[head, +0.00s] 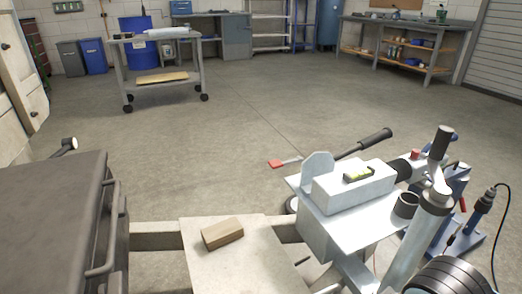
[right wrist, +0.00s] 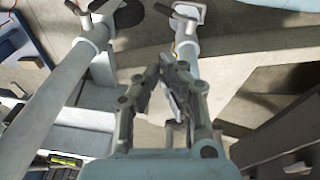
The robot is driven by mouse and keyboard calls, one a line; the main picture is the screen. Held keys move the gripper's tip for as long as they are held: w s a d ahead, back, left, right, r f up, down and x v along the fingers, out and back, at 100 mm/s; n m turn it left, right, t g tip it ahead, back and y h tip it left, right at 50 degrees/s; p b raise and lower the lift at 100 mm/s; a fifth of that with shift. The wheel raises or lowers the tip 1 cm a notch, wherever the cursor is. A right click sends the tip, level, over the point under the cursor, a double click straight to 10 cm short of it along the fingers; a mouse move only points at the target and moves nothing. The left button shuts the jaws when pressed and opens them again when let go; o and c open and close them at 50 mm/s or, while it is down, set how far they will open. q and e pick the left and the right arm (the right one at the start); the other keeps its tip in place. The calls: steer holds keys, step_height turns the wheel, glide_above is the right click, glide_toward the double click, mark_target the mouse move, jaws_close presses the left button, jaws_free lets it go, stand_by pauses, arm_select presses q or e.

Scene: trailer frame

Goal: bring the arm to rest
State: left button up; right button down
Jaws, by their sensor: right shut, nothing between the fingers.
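My right gripper (right wrist: 172,75) shows in the right wrist view, with its two grey fingers drawn together and nothing held between them. White tubes, perhaps links of my own arm, run close beside it there. In the head view, a white jointed arm (head: 422,235) with dark end rings stands at the lower right, probably my right arm. I cannot make out its fingers in the head view. My left gripper is not in view.
A wooden block (head: 222,234) lies on a pale board (head: 205,267). A white box-like unit (head: 345,190) with a green-yellow item on it stands near the arm, beside blue stands (head: 455,232). A dark box (head: 45,215) is at left. The floor beyond is mostly clear.

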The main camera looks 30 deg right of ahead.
step_height(320, 180, down, 9)
steer(key=s+d+p, duration=0.1)
steer(key=s+p, duration=0.1)
steer(key=s, duration=0.1)
steer(key=s+f+p, duration=0.2)
steer(key=s+f, duration=0.4)
steer(key=s, duration=0.3)
steer(key=s+d+f+g+p, duration=0.1)
steer(key=s+f+p, duration=0.2)
steer(key=s, duration=0.6)
step_height(320, 180, down, 3)
steer(key=shift+d+r+p, duration=0.1)
steer(key=shift+d+p, duration=0.15)
steer(key=shift+p, duration=0.05)
steer(key=shift+s, duration=0.1)
